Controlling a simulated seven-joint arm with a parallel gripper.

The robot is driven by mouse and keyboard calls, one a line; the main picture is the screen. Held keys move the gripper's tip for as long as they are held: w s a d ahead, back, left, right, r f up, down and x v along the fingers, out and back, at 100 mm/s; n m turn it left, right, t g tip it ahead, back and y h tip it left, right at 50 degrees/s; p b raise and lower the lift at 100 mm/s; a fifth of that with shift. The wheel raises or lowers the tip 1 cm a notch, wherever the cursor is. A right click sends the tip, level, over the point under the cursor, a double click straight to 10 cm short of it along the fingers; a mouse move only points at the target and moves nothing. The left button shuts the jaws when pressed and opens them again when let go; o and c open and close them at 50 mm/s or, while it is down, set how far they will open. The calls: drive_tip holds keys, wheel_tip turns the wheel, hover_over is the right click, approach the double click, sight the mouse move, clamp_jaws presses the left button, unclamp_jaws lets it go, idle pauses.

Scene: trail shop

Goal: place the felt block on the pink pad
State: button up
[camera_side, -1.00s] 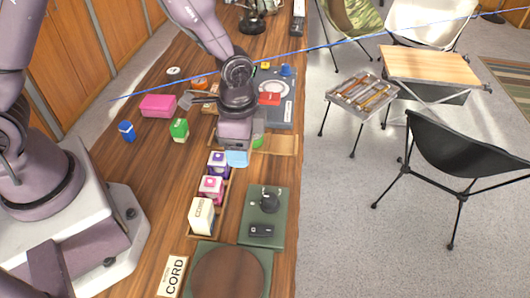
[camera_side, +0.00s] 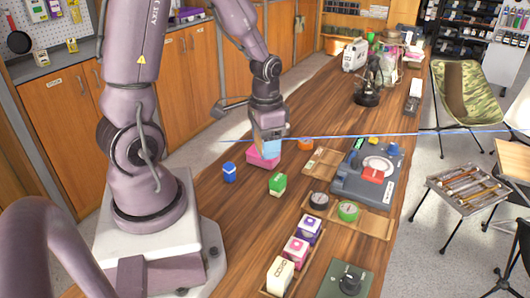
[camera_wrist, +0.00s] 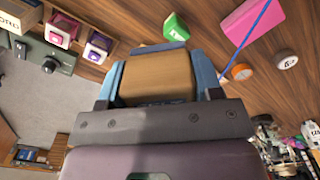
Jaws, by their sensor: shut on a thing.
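My gripper (camera_side: 269,148) has light-blue fingertips. In the wrist view it (camera_wrist: 162,82) is shut on a tan-brown block (camera_wrist: 157,76), which I take to be the felt block. The pink pad (camera_side: 262,158) is a thick slab on the wooden table, beyond and partly behind the fingertips in the side view. In the wrist view the pad (camera_wrist: 255,25) shows at the upper right, apart from the held block. I cannot tell the exact height of the gripper above the table.
A green box (camera_side: 277,184) and a blue box (camera_side: 229,172) stand near the pad. An orange roll (camera_side: 305,144) is to its right. A thin blue line (camera_side: 350,135) crosses the view. Small boxes (camera_side: 295,250) stand in a wooden tray at the front. Bare table lies left of the tray.

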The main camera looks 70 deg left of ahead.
drive_tip(key=s+a+r+n, duration=0.2)
drive_tip(key=s+a+n, duration=0.4)
drive_tip(key=a+n, duration=0.1)
drive_tip(key=shift+n, duration=0.7)
drive_tip(key=w+a+f, duration=0.9)
drive_tip(key=shift+w+a+f, duration=0.1)
drive_tip(key=shift+w+f, duration=0.1)
drive_tip(key=shift+w, duration=0.05)
drive_tip(key=shift+w+a+f, duration=0.1)
drive_tip(key=shift+f, duration=0.05)
drive_tip(key=shift+w+a+f, duration=0.1)
drive_tip(key=shift+f, duration=0.8)
drive_tip(key=shift+w+a+f, duration=0.1)
drive_tip(key=shift+f, duration=0.8)
drive_tip(key=shift+f, duration=0.15)
drive_tip(key=o, duration=0.9)
drive_tip(key=shift+o, duration=0.2)
